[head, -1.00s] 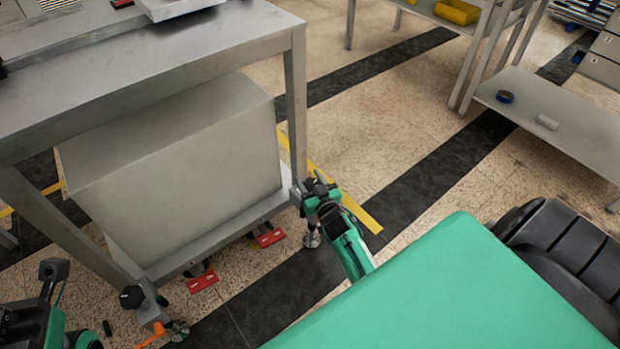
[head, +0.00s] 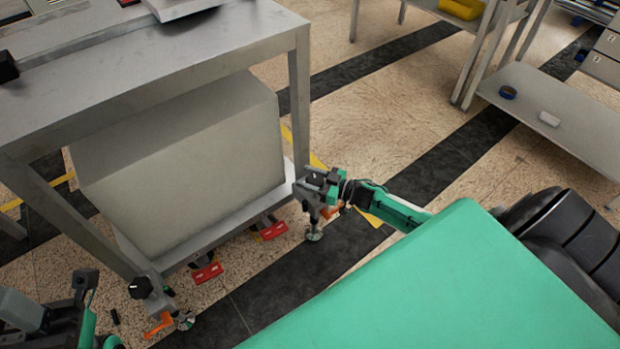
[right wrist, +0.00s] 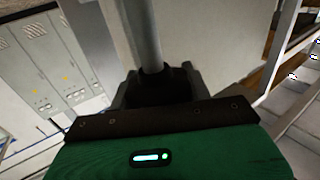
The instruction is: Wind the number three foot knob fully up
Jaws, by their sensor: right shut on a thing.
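My right gripper (head: 318,190) is at the near right corner leg of the metal bench (head: 298,100), low down, beside the foot. It is shut on a dark foot knob (right wrist: 165,88), which shows between the fingers in the right wrist view, below a grey post. In the head view the gripper hides this knob, and no number is readable. The foot's round metal pad (head: 314,235) rests on the floor below, with an orange lever (head: 332,211) beside it. Another black knob (head: 140,287) is at the left front leg. My left gripper (head: 85,283) is near it, apart; its jaws are unclear.
A large grey box (head: 185,165) sits on the bench's lower frame. Red pedals (head: 207,272) stick out beneath. An orange lever (head: 160,325) is by the left foot. A shelf (head: 560,115) stands at the right. Floor lies open between.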

